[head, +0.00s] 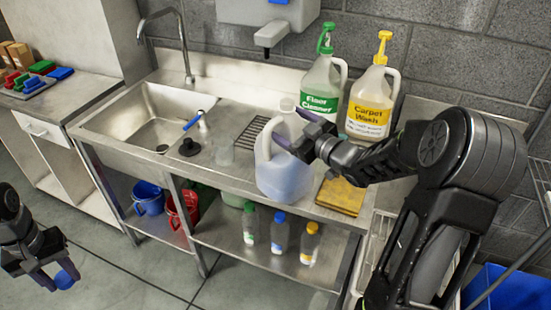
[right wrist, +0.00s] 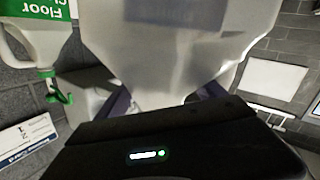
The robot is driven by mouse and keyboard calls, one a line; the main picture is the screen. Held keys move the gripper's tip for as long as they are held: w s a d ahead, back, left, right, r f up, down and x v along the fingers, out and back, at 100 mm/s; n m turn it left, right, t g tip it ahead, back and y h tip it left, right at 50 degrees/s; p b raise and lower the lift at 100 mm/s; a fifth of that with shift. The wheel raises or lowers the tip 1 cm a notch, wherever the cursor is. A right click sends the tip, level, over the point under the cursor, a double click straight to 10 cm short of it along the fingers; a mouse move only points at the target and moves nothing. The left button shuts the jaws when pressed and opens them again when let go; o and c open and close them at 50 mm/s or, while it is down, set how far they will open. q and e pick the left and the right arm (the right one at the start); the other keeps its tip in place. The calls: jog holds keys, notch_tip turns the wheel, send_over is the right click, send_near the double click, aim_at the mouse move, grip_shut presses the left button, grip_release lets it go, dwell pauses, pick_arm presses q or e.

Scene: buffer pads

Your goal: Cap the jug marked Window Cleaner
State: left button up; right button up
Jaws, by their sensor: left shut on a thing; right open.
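An uncapped translucent jug (head: 284,178) with bluish liquid stands on the steel counter right of the sink. Its label is not readable from here. My right gripper (head: 299,129) is at the jug's neck, its fingers open on either side. In the right wrist view the jug (right wrist: 180,38) fills the top, with its neck between the fingers (right wrist: 160,98); contact is unclear. My left gripper (head: 56,277) is shut on a blue cap (head: 67,276), low at the left, away from the counter and above the floor.
Green-topped Floor Cleaner (head: 321,85) and yellow-topped Carpet Wash (head: 372,105) jugs stand behind. A clear cup (head: 225,151) and blue-handled item (head: 193,122) are left of the jug, a yellow sponge (head: 340,196) right. Several small bottles (head: 280,235) and buckets (head: 148,197) sit below.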

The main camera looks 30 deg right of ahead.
jog(key=shift+c, duration=0.3)
jog(key=c, duration=1.7)
jog(key=shift+r, duration=0.2)
grip_shut()
